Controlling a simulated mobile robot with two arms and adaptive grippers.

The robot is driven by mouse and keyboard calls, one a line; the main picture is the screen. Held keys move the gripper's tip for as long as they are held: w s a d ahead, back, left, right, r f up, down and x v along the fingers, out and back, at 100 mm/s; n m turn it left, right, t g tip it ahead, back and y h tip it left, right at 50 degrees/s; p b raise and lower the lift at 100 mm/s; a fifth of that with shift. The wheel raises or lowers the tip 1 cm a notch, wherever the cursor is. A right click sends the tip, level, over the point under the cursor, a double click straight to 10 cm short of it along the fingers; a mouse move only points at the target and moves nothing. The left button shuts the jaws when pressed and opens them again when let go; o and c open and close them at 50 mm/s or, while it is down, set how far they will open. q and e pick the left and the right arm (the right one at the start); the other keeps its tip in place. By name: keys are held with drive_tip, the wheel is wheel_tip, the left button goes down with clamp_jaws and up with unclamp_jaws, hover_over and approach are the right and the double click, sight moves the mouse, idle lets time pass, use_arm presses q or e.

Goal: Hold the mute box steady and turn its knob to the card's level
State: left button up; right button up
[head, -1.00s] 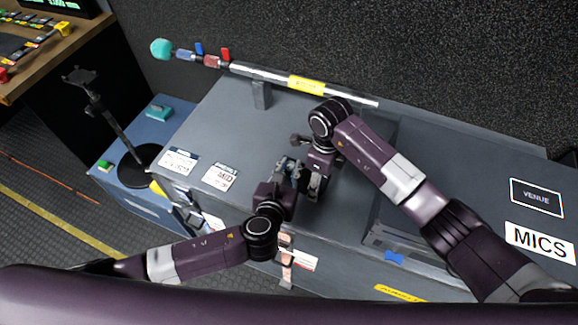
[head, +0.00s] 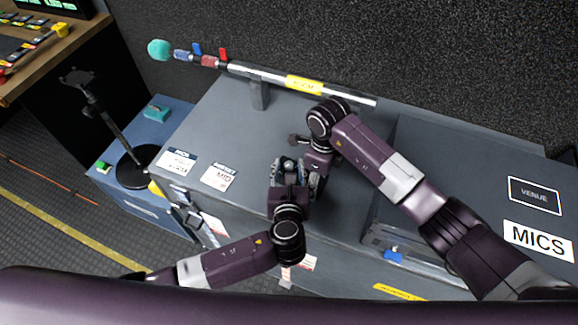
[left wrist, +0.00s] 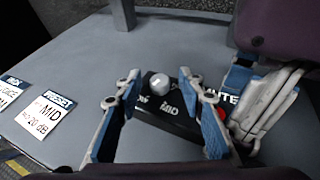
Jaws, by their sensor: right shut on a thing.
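The mute box (left wrist: 182,122) is black, with white lettering that includes MID and MUTE, and lies on the grey case top. Its pale round knob (left wrist: 160,83) stands up between the spread fingers of my left gripper (left wrist: 158,98); they do not appear to touch it. Which level the knob points to cannot be told. My right gripper (left wrist: 250,98) is shut on the right end of the box. In the head view my left gripper (head: 289,165) covers most of the box. The preset card (left wrist: 46,112) reads MID, -20 dB; it also shows in the head view (head: 218,177).
A second card (head: 177,160) lies left of the preset card. A pole with a teal tip (head: 268,77) lies along the back. A black stand (head: 112,125) is on the blue case at left. The MICS case (head: 455,190) is at right.

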use_arm(q)
drive_tip(key=shift+s, duration=0.1)
drive_tip(key=v, duration=1.1)
drive_tip(key=shift+s+r, duration=0.15)
drive_tip(key=shift+s, duration=0.25)
